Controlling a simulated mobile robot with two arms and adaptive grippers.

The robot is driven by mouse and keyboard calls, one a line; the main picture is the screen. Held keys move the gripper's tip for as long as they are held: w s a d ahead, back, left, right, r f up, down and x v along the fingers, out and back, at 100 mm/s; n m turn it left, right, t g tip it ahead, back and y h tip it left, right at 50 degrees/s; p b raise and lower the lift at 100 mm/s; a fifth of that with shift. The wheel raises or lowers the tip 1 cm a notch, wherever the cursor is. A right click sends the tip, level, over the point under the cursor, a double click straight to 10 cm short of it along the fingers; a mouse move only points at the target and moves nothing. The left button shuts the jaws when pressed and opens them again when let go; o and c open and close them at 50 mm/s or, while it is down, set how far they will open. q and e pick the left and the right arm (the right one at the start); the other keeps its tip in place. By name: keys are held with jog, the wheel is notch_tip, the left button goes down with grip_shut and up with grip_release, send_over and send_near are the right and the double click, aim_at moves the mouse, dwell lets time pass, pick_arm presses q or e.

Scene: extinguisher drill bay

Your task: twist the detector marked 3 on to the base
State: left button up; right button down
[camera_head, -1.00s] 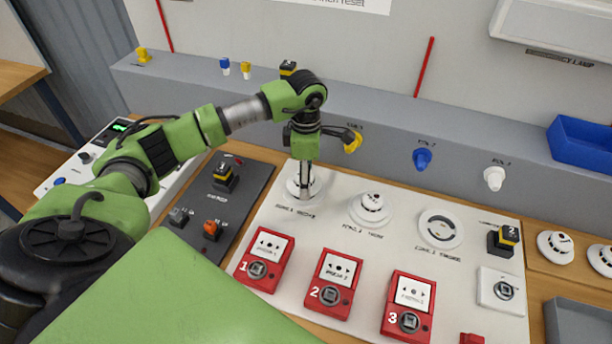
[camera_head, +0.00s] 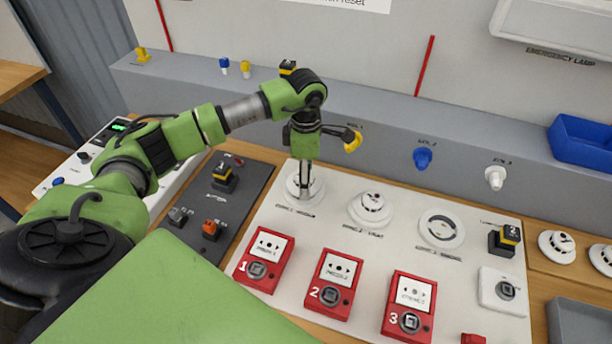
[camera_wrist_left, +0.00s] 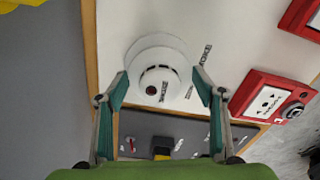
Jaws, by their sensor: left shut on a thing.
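My left gripper (camera_head: 305,194) points down over the leftmost round unit on the white panel. A second detector (camera_head: 371,203) is on the panel's middle base. The base to its right (camera_head: 424,232) is an open ring with no detector. I cannot read a 3 on any detector. My right gripper is not in view.
Red call points 1 (camera_head: 247,272), 2 (camera_head: 323,300) and 3 (camera_head: 392,325) stand in front. Two loose white detectors (camera_head: 556,243) (camera_head: 602,257) lie at the right. Yellow, blue and white nozzle-like parts (camera_head: 354,143) (camera_head: 422,158) (camera_head: 495,177) stick out behind the panel.

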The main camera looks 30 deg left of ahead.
pick_arm(q)
jog(key=shift+f+b, duration=0.7)
jog(key=shift+f, duration=0.05)
dwell(0.6)
dwell(0.3)
jog(key=shift+m+b, duration=0.65)
jog(key=shift+m, duration=0.35)
jog(key=shift+m+b, duration=0.45)
jog(key=shift+m, duration=0.25)
jog(key=shift+s+m, duration=0.1)
jog(key=shift+m, duration=0.2)
jog(key=shift+m+b, duration=0.3)
jog(key=shift+b, duration=0.05)
